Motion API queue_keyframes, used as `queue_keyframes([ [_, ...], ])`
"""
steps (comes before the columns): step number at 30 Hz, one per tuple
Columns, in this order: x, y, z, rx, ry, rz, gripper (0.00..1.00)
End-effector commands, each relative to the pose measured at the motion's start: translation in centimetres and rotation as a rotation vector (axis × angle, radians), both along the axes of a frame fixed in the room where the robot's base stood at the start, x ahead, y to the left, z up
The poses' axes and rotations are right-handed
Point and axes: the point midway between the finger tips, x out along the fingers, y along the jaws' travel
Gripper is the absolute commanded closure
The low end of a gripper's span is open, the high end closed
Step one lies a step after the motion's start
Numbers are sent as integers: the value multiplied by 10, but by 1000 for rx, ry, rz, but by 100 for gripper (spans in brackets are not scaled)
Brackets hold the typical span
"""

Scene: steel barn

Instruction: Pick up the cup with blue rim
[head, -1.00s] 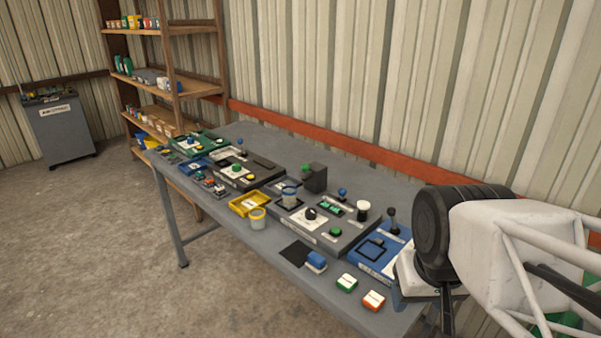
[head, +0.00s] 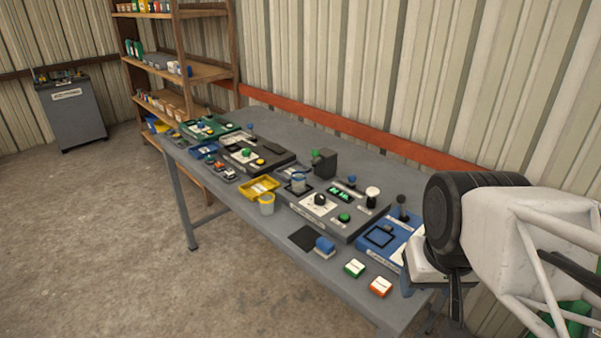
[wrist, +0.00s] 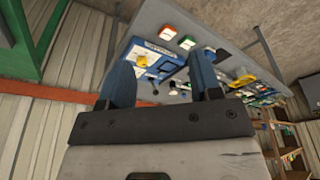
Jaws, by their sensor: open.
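The cup with blue rim (head: 298,182) is a small translucent cup standing upright on a dark square of a grey console, mid-table in the head view. A similar cup with a yellow rim (head: 266,203) stands nearer the front edge, beside a yellow tray (head: 259,188). My gripper (wrist: 161,82) shows in the wrist view with its two blue fingers spread apart and nothing between them. My arm is at the right of the head view, well to the right of both cups. I cannot clearly pick out the blue-rimmed cup in the wrist view.
The long grey table (head: 262,250) carries several control panels. A black joystick (head: 402,206) stands on the blue panel near my arm. A white-topped knob (head: 372,194) and a dark block (head: 324,167) rise near the cup. Green and orange blocks (head: 380,287) lie at the front.

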Motion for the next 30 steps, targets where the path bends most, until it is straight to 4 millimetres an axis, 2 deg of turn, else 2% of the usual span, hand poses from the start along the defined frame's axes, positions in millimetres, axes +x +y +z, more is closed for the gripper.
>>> queue_keyframes([
  [6, 0, 0, 0, 0, 0, 0, 42],
  [11, 0, 0, 0, 0, 0, 0, 19],
  [12, 0, 0, 0, 0, 0, 0, 17],
  [23, 3, 1, 0, 9, 4, -7, 17],
  [30, 26, 11, 3, 83, 31, -71, 17],
])
